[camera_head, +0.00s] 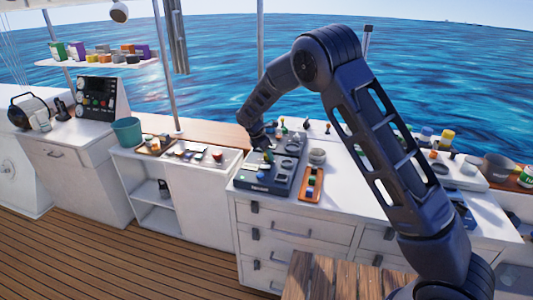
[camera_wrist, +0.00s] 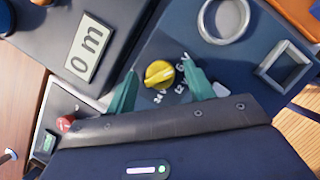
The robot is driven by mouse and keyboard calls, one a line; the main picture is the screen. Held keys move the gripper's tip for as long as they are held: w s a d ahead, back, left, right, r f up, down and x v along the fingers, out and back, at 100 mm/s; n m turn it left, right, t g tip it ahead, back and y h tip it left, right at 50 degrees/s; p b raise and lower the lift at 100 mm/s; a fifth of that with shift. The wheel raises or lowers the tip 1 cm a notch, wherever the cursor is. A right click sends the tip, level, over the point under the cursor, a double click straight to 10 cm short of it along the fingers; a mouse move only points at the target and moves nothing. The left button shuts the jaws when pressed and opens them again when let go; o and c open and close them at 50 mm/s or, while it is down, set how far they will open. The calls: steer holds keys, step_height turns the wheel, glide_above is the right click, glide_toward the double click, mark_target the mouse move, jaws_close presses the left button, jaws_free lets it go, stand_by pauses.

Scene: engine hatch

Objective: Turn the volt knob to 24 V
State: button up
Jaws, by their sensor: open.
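The volt knob (camera_wrist: 159,74) is a round yellow knob with a raised grip bar, on a dark panel in the wrist view. White markings beside it read 24 V, 12 V and 6 V. I cannot tell for certain which mark it points to. My gripper (camera_wrist: 160,76) is open, with one green finger on the left of the knob and one on the right. Gaps show between the fingers and the knob, and I cannot tell the height between them. In the head view, my gripper (camera_head: 265,147) is over the dark console (camera_head: 262,180), and the knob is hard to make out.
A display reading "0 m" (camera_wrist: 90,47) is left of the knob. A metal ring (camera_wrist: 223,18) and a square frame (camera_wrist: 285,65) lie to the right. A red knob (camera_wrist: 66,124) is at lower left. An orange tray (camera_head: 311,184) stands beside the console.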

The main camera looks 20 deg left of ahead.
steer(key=shift+c, duration=0.4)
steer(key=c, duration=0.9)
steer(key=shift+o, duration=0.2)
